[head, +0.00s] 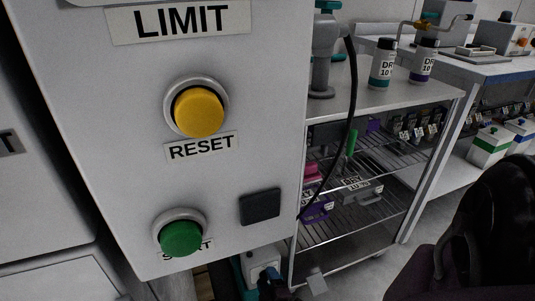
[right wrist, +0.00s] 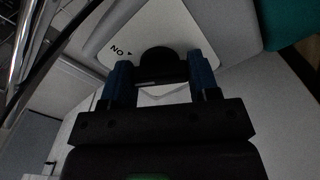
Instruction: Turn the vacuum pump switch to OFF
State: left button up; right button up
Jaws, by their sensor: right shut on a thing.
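The vacuum pump (head: 262,261) shows only in part at the bottom of the head view, a white and teal body low beside the control cabinet. My right gripper (head: 268,278) is at its front, mostly cut off by the lower edge. In the right wrist view the black switch knob (right wrist: 158,60) sits on a pale plate (right wrist: 150,27) with upside-down lettering that reads ON. The blue fingers of my right gripper (right wrist: 160,78) are shut on the knob, one on each side. The knob's exact pointing direction is hidden. My left gripper is not in view.
The control cabinet (head: 110,110) fills the left, with a yellow RESET button (head: 199,112) and a green button (head: 181,238). A wire-shelf cart (head: 400,95) stands to the right, with labelled bottles (head: 383,65) on top. A black hose (head: 351,110) hangs down at its left.

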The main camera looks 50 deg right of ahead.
jog(key=shift+w+r+n, duration=0.1)
jog(key=shift+n, duration=0.8)
jog(key=n, duration=0.3)
jog(key=shift+p, duration=0.4)
jog(key=o, duration=1.1)
jog(key=shift+n, duration=0.3)
jog(key=shift+a, duration=0.1)
